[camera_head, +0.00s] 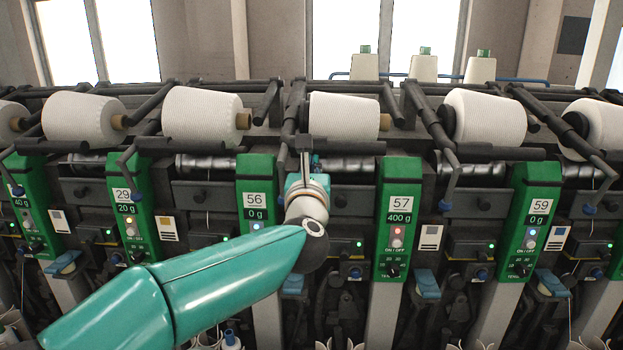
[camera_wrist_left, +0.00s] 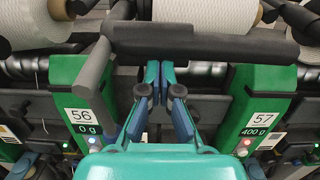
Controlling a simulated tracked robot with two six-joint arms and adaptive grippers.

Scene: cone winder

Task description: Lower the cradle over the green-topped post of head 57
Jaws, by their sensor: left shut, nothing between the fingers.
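The green-topped post of head 57 (camera_head: 397,215) stands right of centre in the head view. Its display reads 400 g, and a red light shows on it. It is also at the right of the left wrist view (camera_wrist_left: 255,110). Dark cradle arms (camera_head: 430,118) run beside the white cones; one near post 57 hangs to its right and ends in a blue tip. My left gripper (camera_head: 304,168) is between posts 56 and 57, left of post 57. Its fingers (camera_wrist_left: 160,75) are shut and empty, close under a dark bar (camera_wrist_left: 205,44). My right gripper is out of view.
Post 56 (camera_head: 257,196) is just left of my gripper, reading 0 g. White cones (camera_head: 344,118) line the machine above the posts. Dark bars and cradle arms crowd the space around my left gripper.

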